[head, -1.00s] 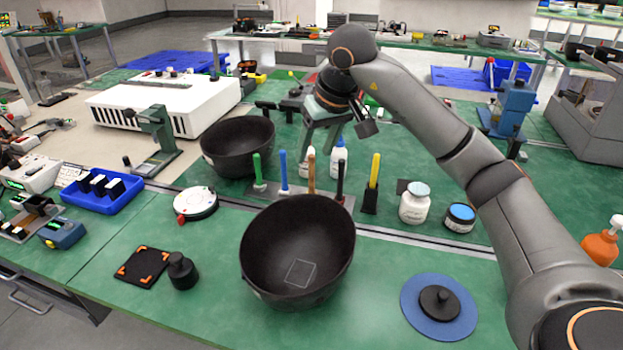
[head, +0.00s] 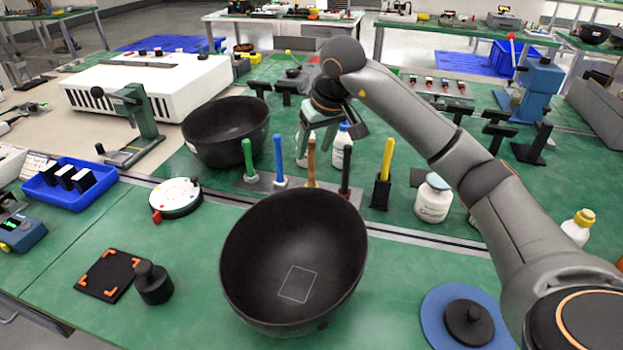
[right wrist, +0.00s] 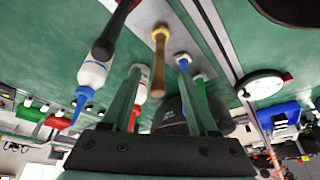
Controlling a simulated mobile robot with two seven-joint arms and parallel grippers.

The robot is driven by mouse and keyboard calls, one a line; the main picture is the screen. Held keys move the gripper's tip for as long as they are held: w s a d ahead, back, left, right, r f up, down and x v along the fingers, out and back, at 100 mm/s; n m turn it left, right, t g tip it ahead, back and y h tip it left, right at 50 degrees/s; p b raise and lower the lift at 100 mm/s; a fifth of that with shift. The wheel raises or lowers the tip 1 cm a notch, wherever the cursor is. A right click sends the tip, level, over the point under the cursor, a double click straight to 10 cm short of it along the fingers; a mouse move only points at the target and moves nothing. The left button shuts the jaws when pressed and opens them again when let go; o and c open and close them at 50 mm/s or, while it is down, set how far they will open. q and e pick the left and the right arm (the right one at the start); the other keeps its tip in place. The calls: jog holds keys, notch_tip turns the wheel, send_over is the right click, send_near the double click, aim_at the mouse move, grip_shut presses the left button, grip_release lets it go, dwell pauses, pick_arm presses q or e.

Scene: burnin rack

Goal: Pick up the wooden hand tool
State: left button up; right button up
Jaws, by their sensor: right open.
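The wooden hand tool, a slim brown handle (head: 311,162), stands upright in the row of handles behind the big black bowl. It also shows in the right wrist view (right wrist: 159,62). My right gripper (head: 317,146) is open and points down just above and behind it in the head view. In the right wrist view the handle appears between the two fingertips of the right gripper (right wrist: 160,72); I see no contact. My left gripper is not in view.
Green (head: 248,158), blue (head: 279,158), black (head: 345,168) and yellow (head: 387,160) handles stand close beside it. A large black bowl (head: 245,245) is in front, another bowl (head: 205,140) behind left. A white bottle (head: 433,200) stands to the right.

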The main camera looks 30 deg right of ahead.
aim_at(309, 162)
jog(key=x, duration=0.6)
jog(key=shift+w+f+b, duration=0.2)
jog(key=shift+f+b, duration=0.05)
jog(key=shift+b, duration=0.1)
grip_shut()
jog(key=shift+r, duration=0.1)
